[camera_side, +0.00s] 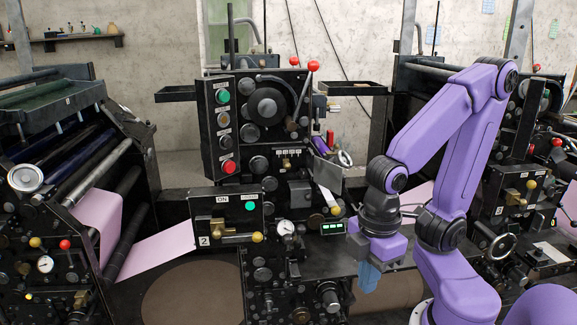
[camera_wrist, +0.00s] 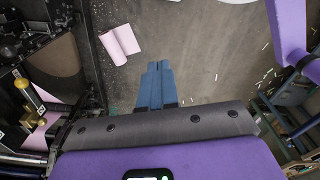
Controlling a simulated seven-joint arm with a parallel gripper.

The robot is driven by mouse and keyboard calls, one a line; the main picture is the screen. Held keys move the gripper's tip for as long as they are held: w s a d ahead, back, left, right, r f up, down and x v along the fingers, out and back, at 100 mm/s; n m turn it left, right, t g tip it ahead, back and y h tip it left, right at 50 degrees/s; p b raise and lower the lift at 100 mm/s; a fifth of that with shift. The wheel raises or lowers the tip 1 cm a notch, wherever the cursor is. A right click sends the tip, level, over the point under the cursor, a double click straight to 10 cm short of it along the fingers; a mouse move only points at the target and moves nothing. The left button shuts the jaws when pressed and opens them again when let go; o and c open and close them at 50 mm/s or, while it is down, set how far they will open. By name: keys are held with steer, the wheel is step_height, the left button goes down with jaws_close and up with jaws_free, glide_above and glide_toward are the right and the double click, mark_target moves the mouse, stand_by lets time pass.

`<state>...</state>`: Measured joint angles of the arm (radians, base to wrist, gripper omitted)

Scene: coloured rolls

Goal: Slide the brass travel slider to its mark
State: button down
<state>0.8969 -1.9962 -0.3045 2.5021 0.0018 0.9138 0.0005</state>
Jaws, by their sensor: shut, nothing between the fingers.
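Brass fittings show on several machine panels, and I cannot tell for sure which is the travel slider. One brass block (camera_side: 217,228) sits on the black panel marked ON and 2, left of centre in the side view. A smaller brass piece (camera_side: 287,162) is on the central column. No mark for the slider can be made out. My gripper (camera_side: 369,276) points down, right of the central column and apart from these brass parts. Its blue fingers are shut and empty; they also show in the wrist view (camera_wrist: 159,66).
Pink paper (camera_side: 165,250) runs from the left machine towards the ON panel. A gauge (camera_side: 286,228) and a green-lit display (camera_side: 333,227) are left of my gripper.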

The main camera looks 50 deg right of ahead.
steer(key=c, duration=1.1)
jaws_free()
steer(key=shift+w+d+f, duration=0.1)
steer(key=shift+w, duration=0.1)
steer(key=shift+c, duration=0.2)
steer(key=shift+o, duration=1.1)
steer(key=w+d+f+n+t+h, duration=0.1)
steer(key=w+d+h, duration=0.5)
steer(key=w, duration=0.3)
steer(key=shift+w+d+f+t, duration=0.2)
steer(key=shift+d+t, duration=0.1)
steer(key=shift+d, duration=0.1)
steer(key=n+t+h, duration=0.8)
steer(key=n+h, duration=0.1)
glide_toward(287, 167)
steer(key=x, duration=1.1)
steer(key=shift+w+d, duration=0.1)
steer(key=shift+d, duration=0.1)
